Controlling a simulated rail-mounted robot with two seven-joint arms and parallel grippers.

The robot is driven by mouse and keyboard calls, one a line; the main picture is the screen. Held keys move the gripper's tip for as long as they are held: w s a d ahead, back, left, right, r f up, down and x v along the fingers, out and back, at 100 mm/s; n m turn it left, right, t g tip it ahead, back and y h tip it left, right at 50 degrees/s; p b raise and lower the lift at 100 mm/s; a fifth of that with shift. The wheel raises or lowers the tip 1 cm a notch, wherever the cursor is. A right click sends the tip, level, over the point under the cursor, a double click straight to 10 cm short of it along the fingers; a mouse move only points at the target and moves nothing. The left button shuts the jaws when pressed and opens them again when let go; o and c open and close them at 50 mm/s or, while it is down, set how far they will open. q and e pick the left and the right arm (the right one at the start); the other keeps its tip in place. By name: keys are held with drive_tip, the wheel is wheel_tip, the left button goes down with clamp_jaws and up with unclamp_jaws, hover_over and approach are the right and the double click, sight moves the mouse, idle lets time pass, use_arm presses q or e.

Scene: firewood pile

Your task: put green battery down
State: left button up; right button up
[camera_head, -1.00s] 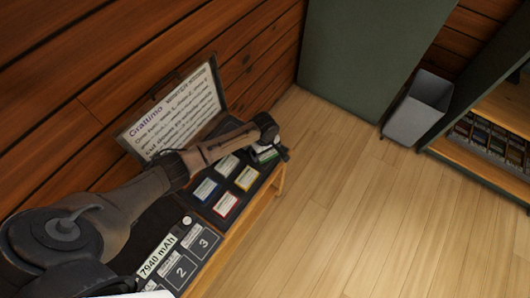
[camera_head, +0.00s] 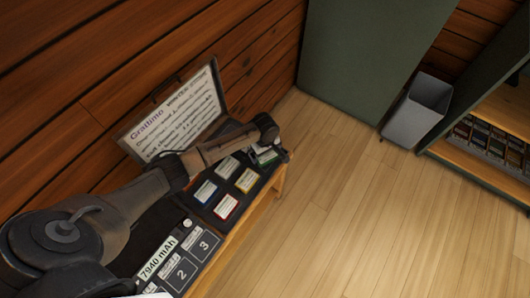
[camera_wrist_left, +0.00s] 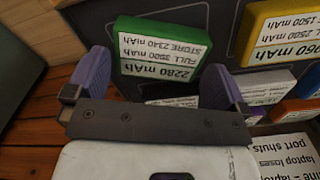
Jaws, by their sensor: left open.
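The green battery (camera_wrist_left: 158,55) has a white label with black print and rests on the dark battery board at its far end. In the head view it shows partly (camera_head: 266,156), under my left gripper (camera_head: 278,146). In the left wrist view my left gripper (camera_wrist_left: 155,66) is open, its two purple fingers apart on either side of the battery's near part. A gap shows between the right finger and the battery; whether the left finger touches it I cannot tell. My right gripper is not in view.
A yellow battery (camera_head: 246,180), a red one (camera_head: 226,206) and a blue one (camera_head: 205,191) lie on the board. A lid with a printed sheet (camera_head: 177,112) stands against the wooden wall. A grey bin (camera_head: 418,108) stands on the open floor (camera_head: 350,200).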

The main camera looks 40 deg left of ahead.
use_arm(q)
wheel_tip(320, 180, up, 11)
drive_tip(key=p, duration=0.4)
drive_tip(key=s+d+f+m+t+h, duration=0.1)
drive_tip(key=s+d+f+m, duration=0.1)
drive_tip(key=s+d+m, duration=0.5)
drive_tip(key=s+d+f+m+t, duration=0.1)
drive_tip(key=s+d+f+m, duration=0.15)
drive_tip(key=s+d, duration=0.45)
drive_tip(key=s+a+r+m, duration=0.1)
drive_tip(key=s+r+m, duration=0.2)
drive_tip(key=s, duration=0.5)
drive_tip(key=s+a+r+m+t, duration=0.1)
drive_tip(key=s+r+m, duration=0.3)
drive_tip(key=s, duration=0.4)
drive_tip(key=shift+s+a+r+t+y, duration=0.15)
drive_tip(key=shift+a+r+t+y, duration=0.15)
drive_tip(key=shift+a+r+y, duration=0.15)
drive_tip(key=shift+c, duration=0.3)
